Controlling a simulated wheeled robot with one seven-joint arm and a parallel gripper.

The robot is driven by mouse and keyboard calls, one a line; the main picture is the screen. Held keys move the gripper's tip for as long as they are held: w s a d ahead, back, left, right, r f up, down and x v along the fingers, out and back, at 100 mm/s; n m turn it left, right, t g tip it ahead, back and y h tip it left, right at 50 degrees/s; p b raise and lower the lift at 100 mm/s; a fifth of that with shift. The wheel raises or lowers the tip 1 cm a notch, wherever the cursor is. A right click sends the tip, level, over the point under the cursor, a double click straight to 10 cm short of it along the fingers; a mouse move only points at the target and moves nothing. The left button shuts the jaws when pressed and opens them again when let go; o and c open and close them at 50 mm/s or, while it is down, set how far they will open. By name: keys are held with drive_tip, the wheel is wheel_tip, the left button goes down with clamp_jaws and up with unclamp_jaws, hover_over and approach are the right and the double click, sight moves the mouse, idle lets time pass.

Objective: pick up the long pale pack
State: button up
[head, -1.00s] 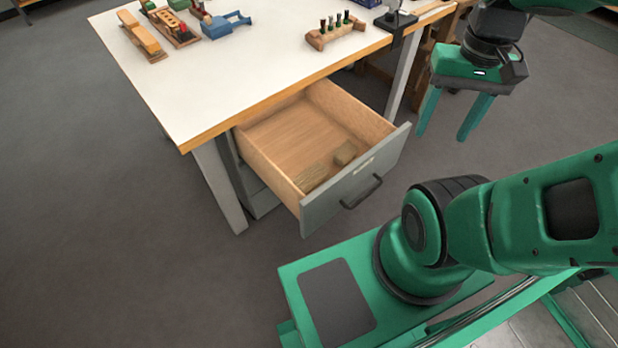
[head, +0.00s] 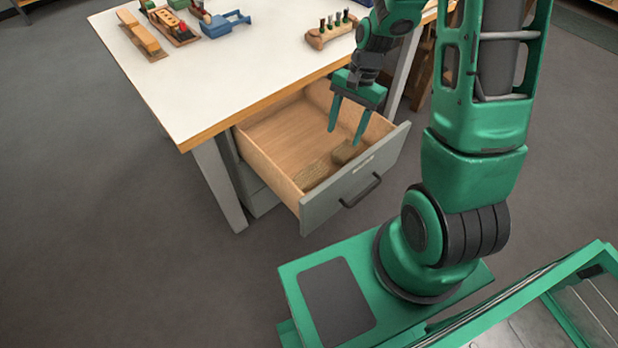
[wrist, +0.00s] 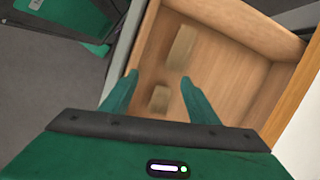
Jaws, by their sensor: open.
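The long pale pack (head: 314,175) lies on the floor of the open drawer, near its front panel at the left. In the wrist view the long pale pack (wrist: 182,47) shows beyond the fingertips, above the right finger. A shorter, browner pack (head: 345,153) lies to its right in the head view; in the wrist view this shorter pack (wrist: 159,98) shows between the fingers. My gripper (head: 344,137) is open and empty, fingers pointing down above the drawer on the shorter pack's side. The wrist view shows the open gripper (wrist: 160,76) apart from both packs.
The drawer (head: 270,145) is pulled out from under the white workbench (head: 230,70); its walls and grey front panel (head: 340,190) surround the packs. Wooden blocks, a blue tool (head: 225,24) and a tool holder (head: 330,32) stand on the bench. The drawer's rear floor is bare.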

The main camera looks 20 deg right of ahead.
sight(311, 173)
drive_tip(key=a+f, duration=0.1)
drive_tip(key=f, duration=0.2)
drive_tip(key=w+a+f+m+y, duration=0.1)
drive_tip(key=a+f, duration=0.1)
drive_tip(key=f, duration=0.1)
drive_tip(key=w+a+f+m, duration=0.1)
drive_tip(key=a+f, duration=0.1)
drive_tip(key=shift+w+a+f+y, duration=0.15)
drive_tip(key=shift+w+f+y, duration=0.15)
drive_tip(key=shift+f, duration=0.1)
drive_tip(key=shift+m, duration=0.3)
drive_tip(key=x, duration=0.5)
drive_tip(key=shift+a+f, duration=0.1)
drive_tip(key=shift+f, duration=0.05)
drive_tip(key=shift+x, duration=2.9)
drive_tip(key=shift+a, duration=0.15)
drive_tip(key=c, duration=1.2)
